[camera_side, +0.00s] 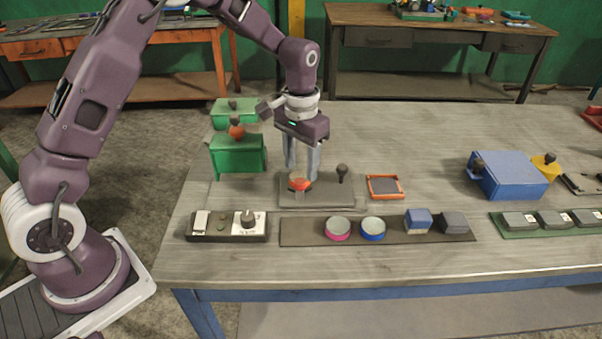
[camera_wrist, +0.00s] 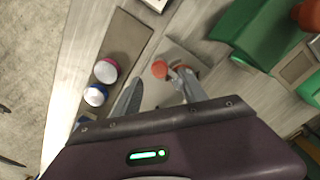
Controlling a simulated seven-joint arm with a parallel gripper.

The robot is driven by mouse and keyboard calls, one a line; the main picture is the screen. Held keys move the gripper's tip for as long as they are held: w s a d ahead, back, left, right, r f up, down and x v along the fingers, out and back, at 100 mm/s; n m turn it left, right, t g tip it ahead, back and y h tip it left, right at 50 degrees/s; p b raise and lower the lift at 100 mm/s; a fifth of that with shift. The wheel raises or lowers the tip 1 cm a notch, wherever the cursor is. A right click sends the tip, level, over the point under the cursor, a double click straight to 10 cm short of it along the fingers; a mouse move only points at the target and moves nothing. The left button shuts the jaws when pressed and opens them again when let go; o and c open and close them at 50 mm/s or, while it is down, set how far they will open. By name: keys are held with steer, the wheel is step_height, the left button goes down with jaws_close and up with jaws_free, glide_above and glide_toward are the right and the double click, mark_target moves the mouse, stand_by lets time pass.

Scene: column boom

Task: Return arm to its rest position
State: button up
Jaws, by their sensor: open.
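My gripper (camera_side: 302,172) points down above the back part of a dark grey plate (camera_side: 325,201) on the table. The plate carries a red-orange knob (camera_side: 299,183) and a dark upright knob (camera_side: 342,172). In the wrist view my gripper (camera_wrist: 158,92) has its fingers spread apart, with nothing held between them. The red-orange knob (camera_wrist: 160,69) shows beyond the fingertips in that view. I cannot tell whether a finger touches the knob or the plate. My arm reaches over from the left of the side view.
A green box (camera_side: 237,156) with an orange knob stands left of my gripper. A control box (camera_side: 227,227) and a dark strip (camera_side: 300,236) with round and square pieces lie in front. An orange-rimmed tray (camera_side: 385,187) and a blue box (camera_side: 510,176) lie right. The table's back middle is clear.

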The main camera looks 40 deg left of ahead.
step_height(320, 180, up, 4)
steer(key=shift+f, duration=0.1)
steer(key=s+r+t, duration=0.2)
steer(key=s+r, duration=0.5)
steer(key=r, duration=0.3)
steer(key=s+r+t, duration=0.1)
steer(key=s+r, duration=0.1)
steer(key=s, duration=0.9)
steer(key=s+d+r+t, duration=0.1)
steer(key=s+r+t, duration=0.1)
steer(key=s, duration=0.9)
steer(key=shift+r+t, duration=0.15)
steer(key=shift+t, duration=0.15)
